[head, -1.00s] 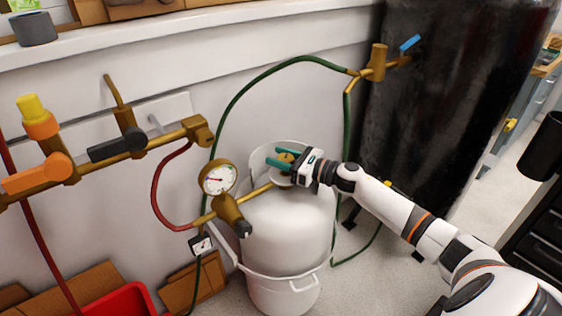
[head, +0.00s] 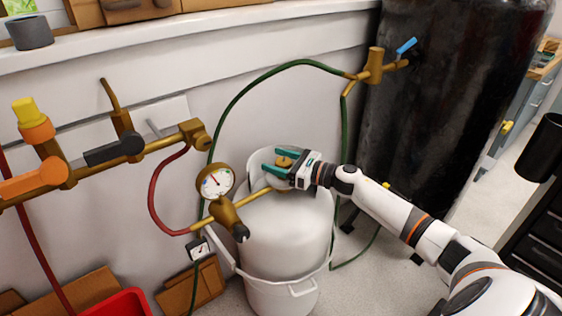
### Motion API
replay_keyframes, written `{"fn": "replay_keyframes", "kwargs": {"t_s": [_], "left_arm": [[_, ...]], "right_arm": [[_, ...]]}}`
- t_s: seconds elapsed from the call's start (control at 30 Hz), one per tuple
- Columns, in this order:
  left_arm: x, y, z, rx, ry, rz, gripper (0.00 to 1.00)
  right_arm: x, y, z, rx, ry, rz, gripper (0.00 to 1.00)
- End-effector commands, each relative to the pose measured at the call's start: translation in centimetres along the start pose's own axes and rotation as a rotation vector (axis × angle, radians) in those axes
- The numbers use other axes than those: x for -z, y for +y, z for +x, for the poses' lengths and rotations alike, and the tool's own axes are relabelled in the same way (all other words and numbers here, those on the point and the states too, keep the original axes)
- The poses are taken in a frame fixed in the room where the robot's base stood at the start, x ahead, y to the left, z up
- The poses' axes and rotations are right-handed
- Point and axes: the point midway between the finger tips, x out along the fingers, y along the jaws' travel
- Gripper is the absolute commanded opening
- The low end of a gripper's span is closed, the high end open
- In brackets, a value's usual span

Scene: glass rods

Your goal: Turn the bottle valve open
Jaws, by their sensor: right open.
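The white gas bottle (head: 285,235) stands upright on the floor in the middle of the head view. Its brass valve (head: 284,161) is at the top, inside the white collar, partly hidden by my gripper. My right gripper (head: 279,163) comes in from the right with its green fingers spread open, one on each side of the valve top. I cannot tell whether the fingers touch it. A brass pipe with a round gauge (head: 216,181) runs from the valve to the left. The gauge needle stands off to one side. My left gripper is not in view.
A brass manifold with orange and black handles (head: 115,150) is on the left wall. A green hose (head: 232,103) arches behind the bottle to a blue-handled valve (head: 406,46). A large black cylinder (head: 440,110) stands at the right. A red bin (head: 122,303) is at lower left.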

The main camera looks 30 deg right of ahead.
Motion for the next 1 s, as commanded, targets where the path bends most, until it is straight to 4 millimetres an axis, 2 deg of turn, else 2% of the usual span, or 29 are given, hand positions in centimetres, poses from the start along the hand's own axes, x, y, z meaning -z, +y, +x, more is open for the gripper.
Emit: {"fn": "replay_keyframes", "kwargs": {"t_s": [0.17, 0.5, 0.7, 1.0], "left_arm": [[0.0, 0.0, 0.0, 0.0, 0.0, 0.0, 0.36], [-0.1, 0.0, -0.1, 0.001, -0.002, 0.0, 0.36], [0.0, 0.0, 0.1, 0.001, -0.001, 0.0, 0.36], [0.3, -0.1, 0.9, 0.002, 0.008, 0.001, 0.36]], "right_arm": [[-0.2, 0.0, -1.3, -0.001, -0.002, 0.001, 0.65], [-0.2, 0.0, -7.7, -0.001, -0.004, 0.003, 0.65], [-0.1, 0.0, -10.6, 0.0, -0.002, 0.001, 0.65], [0.0, 0.0, -12.0, 0.0, 0.001, 0.0, 0.65]]}}
